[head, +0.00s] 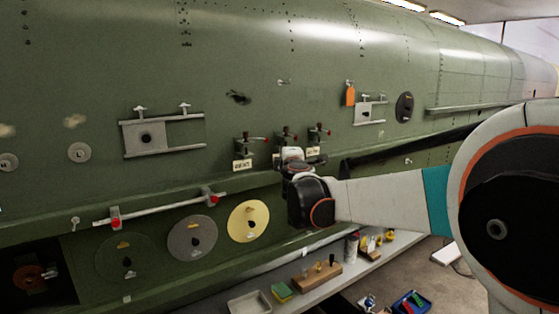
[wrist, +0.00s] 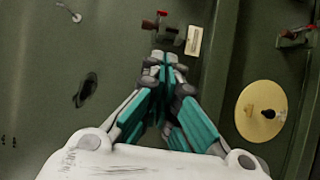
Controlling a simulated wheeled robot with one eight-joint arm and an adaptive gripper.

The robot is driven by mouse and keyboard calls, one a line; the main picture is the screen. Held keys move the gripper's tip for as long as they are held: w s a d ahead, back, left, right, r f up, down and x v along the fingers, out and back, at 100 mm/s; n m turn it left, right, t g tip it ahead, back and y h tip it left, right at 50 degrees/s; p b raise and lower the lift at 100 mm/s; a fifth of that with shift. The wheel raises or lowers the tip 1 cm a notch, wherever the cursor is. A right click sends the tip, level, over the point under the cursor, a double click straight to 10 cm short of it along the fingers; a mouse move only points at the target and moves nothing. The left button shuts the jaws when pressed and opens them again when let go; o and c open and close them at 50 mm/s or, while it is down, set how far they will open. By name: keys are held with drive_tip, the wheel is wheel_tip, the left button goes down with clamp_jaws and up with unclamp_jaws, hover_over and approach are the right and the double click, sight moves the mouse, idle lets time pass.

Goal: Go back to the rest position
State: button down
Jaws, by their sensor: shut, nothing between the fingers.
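My gripper (wrist: 165,65) shows in the wrist view with its teal fingers drawn together at the tips and nothing between them. It points toward the green fuselage skin (head: 330,50), near a small red-handled clamp (wrist: 155,25) and a pale label (wrist: 194,40). I cannot tell whether the fingertips touch the skin. In the head view my arm reaches in from the right. Its dark wrist is in front of the fuselage, just below the row of red-handled clamps (head: 286,136), and hides most of the gripper.
A yellow disc (head: 248,221) and a grey disc (head: 192,238) are on the lower panel. A rail with red clamps (head: 160,209) runs above them. A dark ragged hole (head: 238,97) is in the skin. A shelf (head: 345,266) below holds a tray (head: 249,302) and tools. Floor shows at lower right.

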drive_tip(key=s+d+f+m+g+h+b, duration=0.25)
drive_tip(key=s+d+f+m+b, duration=0.45)
drive_tip(key=s+f, duration=0.45)
drive_tip(key=s+d+f+m+g+h+b, duration=0.25)
drive_tip(key=s+d+f+m+b, duration=0.4)
drive_tip(key=s, duration=0.75)
drive_tip(key=s+f+m+g+y+b, duration=0.2)
drive_tip(key=s+f+b, duration=0.3)
drive_tip(key=s+f, duration=0.6)
drive_tip(key=s+a+f+m+g+y+b, duration=0.1)
drive_tip(key=s+f+m+g+y+b, duration=0.1)
drive_tip(key=s+f, duration=1)
wheel_tip(320, 180, down, 5)
drive_tip(key=g+y+b, duration=0.1)
drive_tip(key=g+b, duration=0.1)
drive_tip(key=b, duration=0.1)
drive_tip(key=shift+a, duration=0.2)
